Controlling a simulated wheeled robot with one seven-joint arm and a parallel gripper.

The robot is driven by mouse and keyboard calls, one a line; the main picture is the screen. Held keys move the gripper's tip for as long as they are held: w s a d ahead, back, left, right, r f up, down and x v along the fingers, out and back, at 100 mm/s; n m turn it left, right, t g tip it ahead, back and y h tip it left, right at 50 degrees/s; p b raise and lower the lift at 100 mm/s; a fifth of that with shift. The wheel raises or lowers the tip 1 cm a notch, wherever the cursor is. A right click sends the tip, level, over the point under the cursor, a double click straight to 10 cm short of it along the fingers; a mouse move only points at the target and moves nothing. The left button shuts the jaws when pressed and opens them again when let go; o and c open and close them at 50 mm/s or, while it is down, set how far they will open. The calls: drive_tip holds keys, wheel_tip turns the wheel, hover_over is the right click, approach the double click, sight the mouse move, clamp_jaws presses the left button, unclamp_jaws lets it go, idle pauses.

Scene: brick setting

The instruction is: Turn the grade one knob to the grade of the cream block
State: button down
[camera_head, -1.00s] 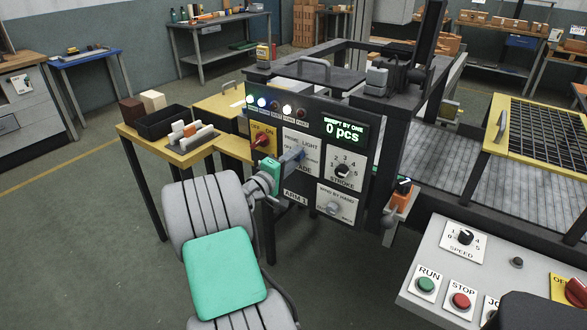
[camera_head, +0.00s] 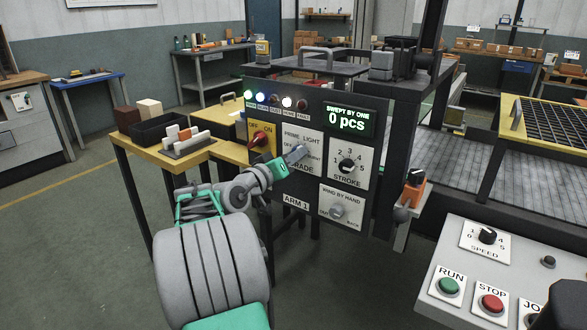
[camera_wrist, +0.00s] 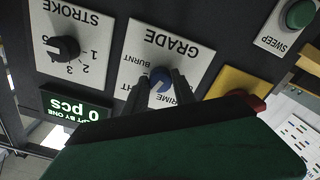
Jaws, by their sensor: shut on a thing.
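In the head view my gripper (camera_head: 296,155) reaches the plate and hides most of the knob. I cannot read the knob's pointer surely. The cream block (camera_head: 149,108) stands beside a dark brown block (camera_head: 129,115) at the back of the yellow side table (camera_head: 136,151).
On the same panel are the red OFF/ON switch (camera_head: 259,139), the STROKE knob (camera_head: 347,166), the hand knob (camera_head: 338,211) and a display (camera_head: 347,120) reading 0 pcs. A black tray (camera_head: 160,130) stands on the yellow table. A RUN/STOP console (camera_head: 465,265) is at lower right.

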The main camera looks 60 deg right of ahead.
drive_tip(key=shift+f+m+b, duration=0.1)
drive_tip(key=shift+m+b, duration=0.5)
drive_tip(key=shift+b, duration=0.05)
drive_tip(key=c, duration=1)
unclamp_jaws()
drive_tip(key=shift+c, duration=0.2)
drive_tip(key=w+a, duration=0.1)
drive_tip(key=a, duration=0.6)
drive_tip(key=shift+w+a, duration=0.15)
drive_tip(key=shift+a, duration=0.2)
